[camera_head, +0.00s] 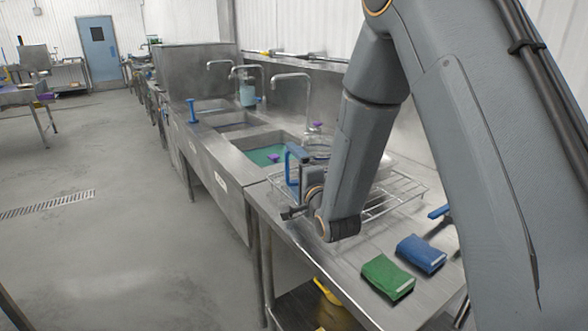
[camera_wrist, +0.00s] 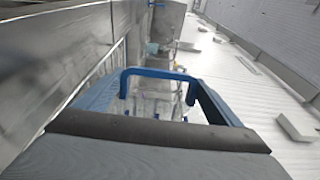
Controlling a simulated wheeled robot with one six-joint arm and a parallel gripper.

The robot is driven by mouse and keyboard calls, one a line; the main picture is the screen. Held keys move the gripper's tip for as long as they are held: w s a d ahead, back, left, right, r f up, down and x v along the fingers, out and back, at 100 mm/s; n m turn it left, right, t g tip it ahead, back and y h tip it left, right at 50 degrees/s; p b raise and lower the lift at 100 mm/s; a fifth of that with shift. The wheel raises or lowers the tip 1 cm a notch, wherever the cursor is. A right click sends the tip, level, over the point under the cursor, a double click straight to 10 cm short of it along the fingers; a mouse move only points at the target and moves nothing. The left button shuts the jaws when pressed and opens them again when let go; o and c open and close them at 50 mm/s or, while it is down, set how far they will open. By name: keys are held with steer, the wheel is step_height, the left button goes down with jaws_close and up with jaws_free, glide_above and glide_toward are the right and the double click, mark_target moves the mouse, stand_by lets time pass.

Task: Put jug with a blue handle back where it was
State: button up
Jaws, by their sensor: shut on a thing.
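The jug with a blue handle (camera_head: 290,165) is at the near end of the sinks, by the wire rack. Its blue handle stands upright in the head view, and its clear body is partly hidden behind my arm. My gripper (camera_head: 297,205) is shut on the jug at the handle. In the wrist view, blue parts of the jug (camera_wrist: 160,74) show just beyond the dark edge of my gripper (camera_wrist: 155,135). I cannot tell whether the jug's base touches the rack or hangs above it.
A wire rack (camera_head: 408,186) lies on the steel counter under my arm. A green packet (camera_head: 388,277) and a blue packet (camera_head: 421,254) lie at the near end. The sink with green liquid (camera_head: 262,154) is just beyond. Taps rise along the back. A yellow item (camera_head: 327,291) is below the counter.

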steer(key=shift+f, duration=0.15)
steer(key=o, duration=1.4)
steer(key=shift+r, duration=0.2)
steer(key=b+v, duration=0.1)
steer(key=v, duration=1.1)
